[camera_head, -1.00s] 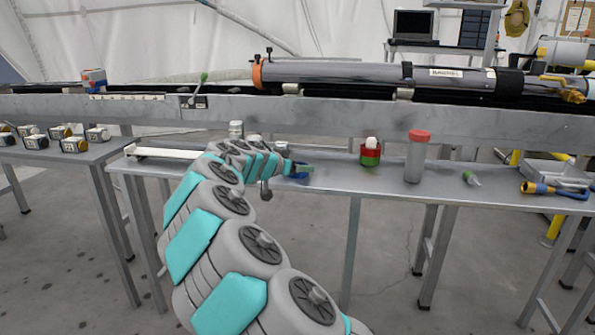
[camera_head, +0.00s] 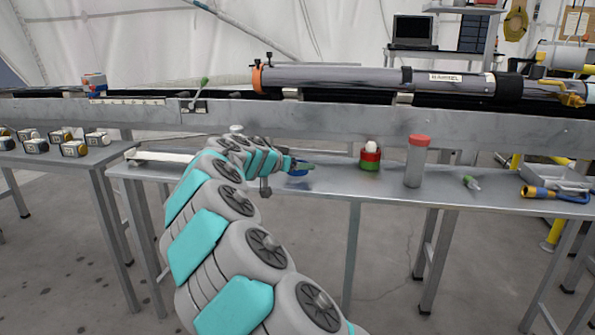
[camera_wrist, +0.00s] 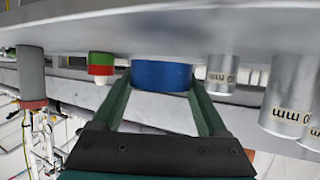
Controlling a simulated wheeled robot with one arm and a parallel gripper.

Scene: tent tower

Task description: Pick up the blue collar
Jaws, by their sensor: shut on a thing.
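The blue collar (camera_wrist: 161,77) sits between the two green fingers of my gripper (camera_wrist: 160,88) in the wrist view, which looks upside down. The fingers are shut on its sides. In the head view the blue collar (camera_head: 299,172) shows at the end of my arm, over the narrow metal table (camera_head: 330,187), partly hidden by my gripper (camera_head: 300,167). I cannot tell whether it touches the tabletop or is just above it.
Right of the collar stand a red and green stack with a white top (camera_head: 370,158) and a grey cylinder with a red cap (camera_head: 416,162). Metal cylinders (camera_wrist: 290,95) show at the right in the wrist view. A long rail (camera_head: 330,122) runs behind the table.

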